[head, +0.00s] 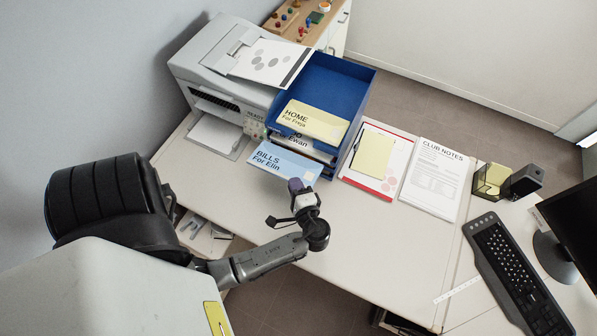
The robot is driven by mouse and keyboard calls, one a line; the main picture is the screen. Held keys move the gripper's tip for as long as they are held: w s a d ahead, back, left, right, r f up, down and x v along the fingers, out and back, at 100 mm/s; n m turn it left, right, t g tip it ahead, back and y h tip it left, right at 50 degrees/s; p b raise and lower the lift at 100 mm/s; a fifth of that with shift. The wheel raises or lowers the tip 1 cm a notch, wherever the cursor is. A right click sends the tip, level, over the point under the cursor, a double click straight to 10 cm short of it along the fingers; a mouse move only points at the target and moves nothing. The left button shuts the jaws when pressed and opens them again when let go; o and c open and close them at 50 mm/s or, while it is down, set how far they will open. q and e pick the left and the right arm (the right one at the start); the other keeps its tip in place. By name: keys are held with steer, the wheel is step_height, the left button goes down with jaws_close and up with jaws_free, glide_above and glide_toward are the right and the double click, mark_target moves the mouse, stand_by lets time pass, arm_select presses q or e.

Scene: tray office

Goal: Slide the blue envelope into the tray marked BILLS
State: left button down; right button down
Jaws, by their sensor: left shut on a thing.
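The light blue envelope (279,160), printed "BILLS For Elin", is at the front of the blue tray stack (333,87), low down. Its far edge meets the front of the stack; I cannot tell whether any of it is inside a tray. My left gripper (298,187) is shut on the envelope's near right part. A yellow envelope (313,119), printed "HOME For Freja", sticks out of the stack higher up. A white envelope (301,142) ending in "Ewan" shows below it. Tray markings are hidden behind the envelopes. My right gripper is not in view.
A printer (222,84) stands left of the stack. To the right lie a red-edged sheet with a yellow pad (373,154) and "CLUB NOTES" papers (434,177). A keyboard (516,272) and monitor (575,225) are at far right. The desk's middle front is clear.

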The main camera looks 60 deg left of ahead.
arm_select(q)
steer(key=w+a+f+b, duration=0.4)
steer(key=w+f+b, duration=0.1)
steer(key=w+a+f+b, duration=0.2)
steer(key=b, duration=0.1)
steer(key=shift+w+f, duration=0.15)
steer(key=shift+w, duration=0.2)
stand_by(0.4)
steer(key=c, duration=1.1)
jaws_free()
